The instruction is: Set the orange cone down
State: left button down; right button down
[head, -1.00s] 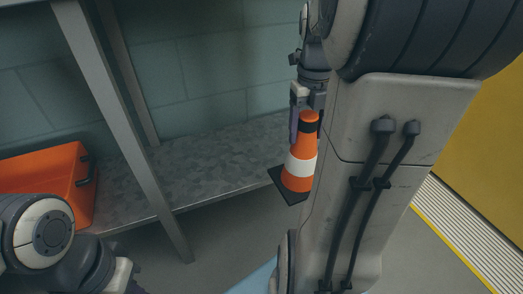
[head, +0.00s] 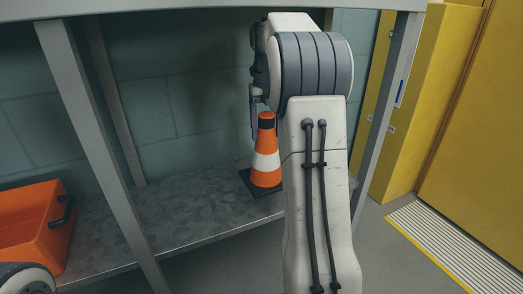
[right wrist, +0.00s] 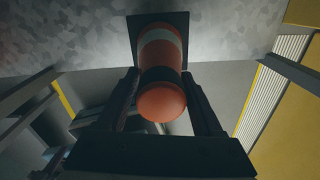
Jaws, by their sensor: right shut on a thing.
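The orange cone (head: 266,163) has a white band, a dark band near the top and a flat black base. My right gripper (head: 256,112) is shut on its upper part, and my right arm hides much of the gripper. In the right wrist view the cone (right wrist: 160,65) sits between the two dark fingers (right wrist: 160,88). The cone is upright, with its base over the grey metal shelf (head: 195,210). I cannot tell whether the base touches the shelf. My left gripper is out of view.
An orange crate (head: 32,232) stands at the left end of the shelf. Grey posts (head: 100,150) rise at the shelf's front, with a frame beam (head: 180,22) above. Bare shelf lies between crate and cone. Yellow panels (head: 475,130) are at the right.

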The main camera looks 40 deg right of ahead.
jog(key=shift+w+d, duration=0.2)
jog(key=shift+w, duration=0.5)
jog(key=shift+w+d, duration=0.15)
jog(key=shift+w, duration=0.55)
notch_tip(320, 180, down, 4)
jog(key=b, duration=0.4)
jog(key=shift+s, duration=0.1)
notch_tip(320, 180, down, 3)
jog(key=b, duration=0.3)
jog(key=shift+f+b, duration=0.1)
jog(key=shift+b, duration=0.2)
jog(key=shift+c, duration=0.2)
grip_release()
